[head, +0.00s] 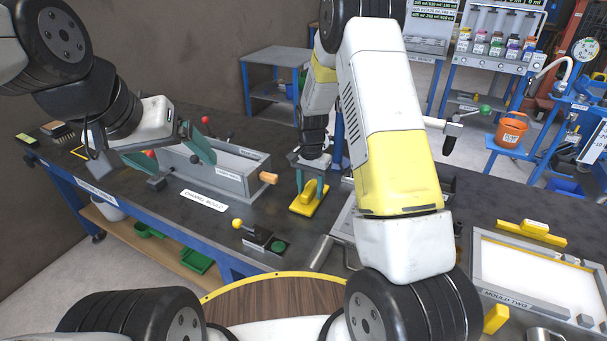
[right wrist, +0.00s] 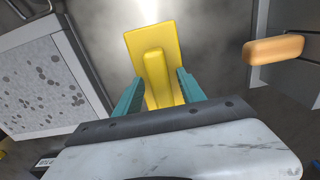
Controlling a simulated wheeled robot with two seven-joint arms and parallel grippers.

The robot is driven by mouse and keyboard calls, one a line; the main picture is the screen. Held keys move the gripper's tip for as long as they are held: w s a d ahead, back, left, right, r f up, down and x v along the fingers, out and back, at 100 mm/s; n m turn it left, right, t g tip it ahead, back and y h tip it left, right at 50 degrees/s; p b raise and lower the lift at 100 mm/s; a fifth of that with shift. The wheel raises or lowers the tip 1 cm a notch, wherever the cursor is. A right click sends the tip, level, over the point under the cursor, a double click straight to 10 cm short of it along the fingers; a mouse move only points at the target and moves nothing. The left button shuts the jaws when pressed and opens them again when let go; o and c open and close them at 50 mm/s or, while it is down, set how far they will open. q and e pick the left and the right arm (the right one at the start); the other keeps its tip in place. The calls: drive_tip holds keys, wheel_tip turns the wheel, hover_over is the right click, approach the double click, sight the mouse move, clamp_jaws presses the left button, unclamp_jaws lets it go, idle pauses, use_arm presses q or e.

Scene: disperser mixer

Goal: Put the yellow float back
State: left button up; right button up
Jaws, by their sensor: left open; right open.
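The yellow float (head: 306,204) lies flat on the dark bench, its raised handle upward, right of the channel mould (head: 232,178). It also shows in the right wrist view (right wrist: 146,45). My right gripper (head: 311,180) is open just above the float. In the right wrist view its teal fingers (right wrist: 158,90) stand on either side of the float's handle, with a gap on each side. I cannot tell how far below the fingertips the handle lies. My left gripper (head: 172,152) is open and empty over the left end of the channel mould.
An orange handle (head: 268,178) sticks out of the mould's right end, close to the float. A yellow-knobbed lever (head: 258,237) stands in front.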

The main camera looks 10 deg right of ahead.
sight(310, 187)
wheel_tip(310, 187, up, 12)
drive_tip(key=s+d+r+n+t+y, duration=0.2)
drive_tip(key=s+r+n+t, duration=0.1)
drive_tip(key=s+r, duration=0.9)
drive_tip(key=s+r+n+t, duration=0.1)
drive_tip(key=s+r+n, duration=0.1)
drive_tip(key=s, duration=0.5)
drive_tip(key=s+r+n+t, duration=0.2)
drive_tip(key=s+r, duration=0.3)
drive_tip(key=s, duration=0.3)
drive_tip(key=shift+r, duration=0.3)
